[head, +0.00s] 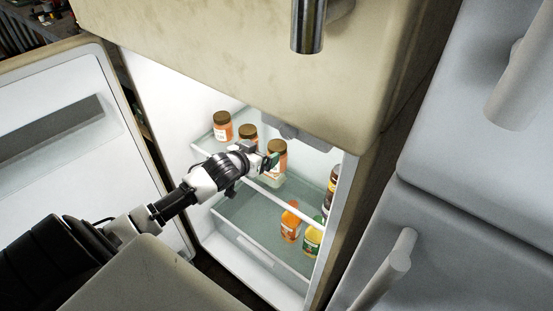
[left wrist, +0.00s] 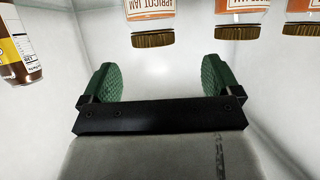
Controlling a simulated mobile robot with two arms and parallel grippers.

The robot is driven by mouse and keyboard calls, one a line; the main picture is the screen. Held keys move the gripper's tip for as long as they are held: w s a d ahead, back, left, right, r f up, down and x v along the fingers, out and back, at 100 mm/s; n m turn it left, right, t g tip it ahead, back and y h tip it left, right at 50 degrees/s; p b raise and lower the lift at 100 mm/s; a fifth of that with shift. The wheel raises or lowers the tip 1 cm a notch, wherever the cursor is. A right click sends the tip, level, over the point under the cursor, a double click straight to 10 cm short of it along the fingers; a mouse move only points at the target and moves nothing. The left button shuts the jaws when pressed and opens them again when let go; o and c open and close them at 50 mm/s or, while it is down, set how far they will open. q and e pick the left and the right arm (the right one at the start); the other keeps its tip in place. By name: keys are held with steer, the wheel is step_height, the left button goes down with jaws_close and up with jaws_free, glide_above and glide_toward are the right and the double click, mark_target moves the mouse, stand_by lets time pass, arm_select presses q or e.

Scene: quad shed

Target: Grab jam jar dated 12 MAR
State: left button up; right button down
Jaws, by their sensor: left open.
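Three orange apricot jam jars with brown lids stand in a row on the upper fridge shelf: a left jar (head: 222,128), a middle jar (head: 248,132) and a right jar (head: 278,152). No date can be read on any of them. My left gripper (head: 270,160) is open and empty at the right jar, partly covering it. The left wrist view looks upside down; there the green-padded fingers of my left gripper (left wrist: 160,82) show apart, with the right jar (left wrist: 152,20) beyond the gap between them. The middle jar (left wrist: 242,18) and left jar (left wrist: 302,15) are beside it. My right gripper is not seen.
A dark bottle (head: 334,182) stands right of the jars, also in the left wrist view (left wrist: 18,45). An orange bottle (head: 290,222) and a yellow bottle (head: 312,238) stand lower. The open fridge door (head: 75,160) is at left; a cream upper door (head: 240,50) overhangs the opening.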

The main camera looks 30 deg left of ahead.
mark_target(276, 147)
arm_select(q)
steer(key=x, duration=0.5)
steer(key=d+x, duration=0.1)
steer(key=x, duration=0.1)
steer(key=shift+w, duration=0.25)
steer(key=shift+c, duration=0.4)
steer(key=c, duration=1.2)
